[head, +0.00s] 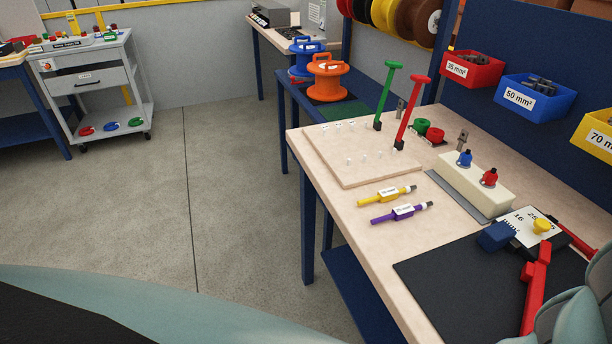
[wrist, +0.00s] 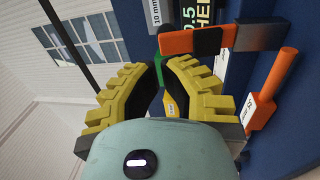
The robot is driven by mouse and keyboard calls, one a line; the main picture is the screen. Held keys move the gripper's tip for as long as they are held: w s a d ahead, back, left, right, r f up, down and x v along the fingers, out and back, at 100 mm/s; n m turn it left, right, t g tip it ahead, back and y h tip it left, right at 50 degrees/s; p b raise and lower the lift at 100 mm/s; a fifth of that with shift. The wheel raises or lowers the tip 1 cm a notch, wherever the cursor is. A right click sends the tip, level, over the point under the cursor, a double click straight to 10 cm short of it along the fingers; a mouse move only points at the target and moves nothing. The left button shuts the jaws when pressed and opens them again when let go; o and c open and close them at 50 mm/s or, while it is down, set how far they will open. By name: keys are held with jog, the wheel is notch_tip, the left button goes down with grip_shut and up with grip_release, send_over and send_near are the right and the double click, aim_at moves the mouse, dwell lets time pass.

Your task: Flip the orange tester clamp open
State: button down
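In the wrist view, an orange bar (wrist: 208,40) with a dark grey end (wrist: 262,37) crosses the upper right, just beyond my fingertips. An orange rod (wrist: 279,75) with a white label lies to its right, against blue. I cannot tell which of these belong to the tester clamp, or whether a clamp is open or shut. My gripper (wrist: 159,68) has yellow fingers with black pads. Its tips lean towards each other with a narrow gap between them. Something green and a yellow labelled piece show in the gap; nothing is clearly held. The head view shows neither the gripper nor an orange clamp.
In the head view, the bench (head: 350,209) holds a red-handled tool (head: 535,287) on a dark mat (head: 440,270), a cream block (head: 473,186), yellow and purple cables, and green and red upright handles. Bins line the panel behind. A grey cart (head: 88,67) stands back left. The floor between is clear.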

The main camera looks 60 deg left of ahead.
jog(key=shift+p+x, duration=0.35)
jog(key=shift+x, duration=1.15)
jog(key=shift+a, duration=0.1)
jog(key=shift+w+d+r+g+b, duration=0.15)
jog(key=shift+w+g+b, duration=0.15)
jog(key=shift+w, duration=0.3)
jog(key=shift+w+d+g+b, duration=0.1)
jog(key=shift+w+g+b, duration=0.1)
jog(key=shift+w+b, duration=0.3)
jog(key=shift+w+r, duration=0.1)
jog(key=shift+r, duration=0.05)
jog(key=shift+r, duration=0.1)
